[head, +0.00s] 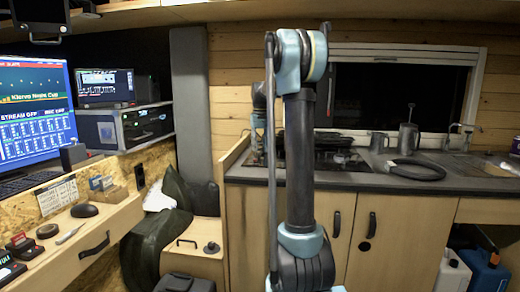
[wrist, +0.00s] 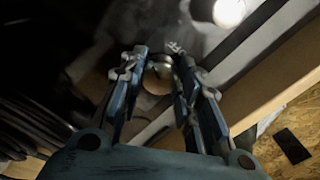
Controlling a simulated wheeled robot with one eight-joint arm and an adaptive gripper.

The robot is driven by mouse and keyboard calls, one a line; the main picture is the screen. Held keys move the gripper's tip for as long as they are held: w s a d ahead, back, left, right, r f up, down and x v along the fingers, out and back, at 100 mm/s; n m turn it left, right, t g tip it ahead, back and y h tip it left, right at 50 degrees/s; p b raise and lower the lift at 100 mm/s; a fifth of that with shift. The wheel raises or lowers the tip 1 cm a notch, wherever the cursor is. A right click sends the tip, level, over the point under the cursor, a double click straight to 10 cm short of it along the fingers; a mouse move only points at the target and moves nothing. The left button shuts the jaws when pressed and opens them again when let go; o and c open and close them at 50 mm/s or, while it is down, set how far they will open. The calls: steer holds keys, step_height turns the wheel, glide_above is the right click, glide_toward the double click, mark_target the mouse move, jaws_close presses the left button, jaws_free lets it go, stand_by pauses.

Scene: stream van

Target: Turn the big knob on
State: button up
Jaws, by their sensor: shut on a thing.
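A small white marking shows just beyond the fingertips. I cannot read it or tell which way the knob is turned. In the head view my arm rises in front of the counter; my gripper and the knob are hidden there.
The dark counter (head: 400,180) holds a black stove (head: 335,158), metal mugs (head: 408,138) and a black ring-shaped thing (head: 415,170). A wooden edge (wrist: 250,95) runs beside my gripper. A desk with a monitor (head: 38,112) stands at left.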

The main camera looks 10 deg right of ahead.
mark_target(260, 147)
steer(key=n, duration=0.4)
steer(key=shift+w+n, duration=0.1)
steer(key=shift+n, duration=0.3)
stand_by(0.4)
steer(key=o, duration=1.1)
steer(key=shift+c, duration=0.2)
step_height(260, 147, up, 12)
steer(key=shift+f, duration=0.1)
